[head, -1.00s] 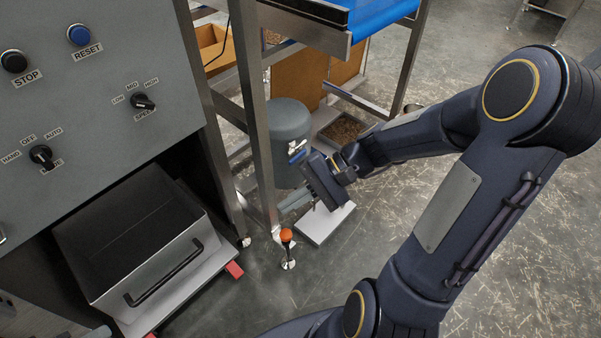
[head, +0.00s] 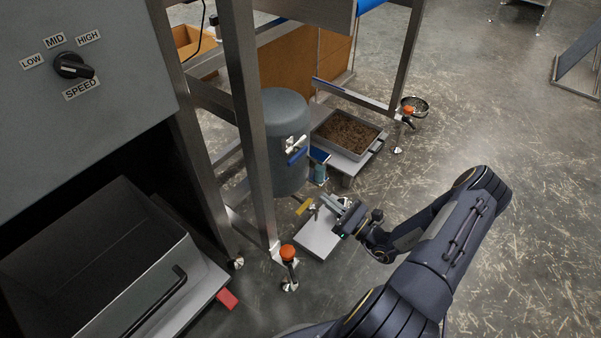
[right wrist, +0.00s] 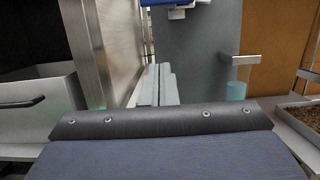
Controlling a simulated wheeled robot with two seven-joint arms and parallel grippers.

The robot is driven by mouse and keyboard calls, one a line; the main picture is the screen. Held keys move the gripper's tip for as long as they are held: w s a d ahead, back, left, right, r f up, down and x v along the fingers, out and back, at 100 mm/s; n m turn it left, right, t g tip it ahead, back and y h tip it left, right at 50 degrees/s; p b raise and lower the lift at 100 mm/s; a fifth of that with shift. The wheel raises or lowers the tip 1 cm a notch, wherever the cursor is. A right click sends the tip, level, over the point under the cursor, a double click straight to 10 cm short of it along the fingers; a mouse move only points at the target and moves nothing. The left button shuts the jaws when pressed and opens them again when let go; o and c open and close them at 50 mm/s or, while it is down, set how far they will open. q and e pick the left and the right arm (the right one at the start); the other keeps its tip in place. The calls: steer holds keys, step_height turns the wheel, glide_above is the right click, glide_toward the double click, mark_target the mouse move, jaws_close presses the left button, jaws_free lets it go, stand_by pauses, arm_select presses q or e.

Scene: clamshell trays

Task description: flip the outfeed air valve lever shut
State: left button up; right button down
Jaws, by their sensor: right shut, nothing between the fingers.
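The blue valve lever (head: 298,156) sits on a silver valve body (head: 291,143) on the front of the grey tank (head: 270,110). In the right wrist view a bit of blue (right wrist: 165,3) shows at the top edge, above a pale fitting (right wrist: 178,13). My right gripper (head: 332,202) is shut and empty, low in front of the tank, below and right of the lever and apart from it. Its fingers (right wrist: 158,85) lie together in the right wrist view, pointing towards the tank. My left gripper is not in view.
A steel frame leg (head: 250,130) stands left of the tank, with an orange-topped foot (head: 288,253). A white slab (head: 317,235) lies on the floor under the gripper. A teal container (head: 319,170) and a tray of brown bits (head: 347,135) are right of the tank. Open floor lies further right.

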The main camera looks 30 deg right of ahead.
mark_target(296, 155)
steer(key=shift+r, duration=0.1)
steer(key=w+a+r+b, duration=0.3)
steer(key=w+r, duration=0.3)
steer(key=w, duration=0.3)
steer(key=shift+a+r, duration=0.2)
steer(key=shift+a, duration=0.2)
steer(key=shift+a+r+m+p, duration=0.1)
steer(key=shift+r+m+p, duration=0.1)
steer(key=shift+m+p, duration=0.3)
steer(key=shift+s+r+p, duration=0.1)
steer(key=shift+p, duration=0.2)
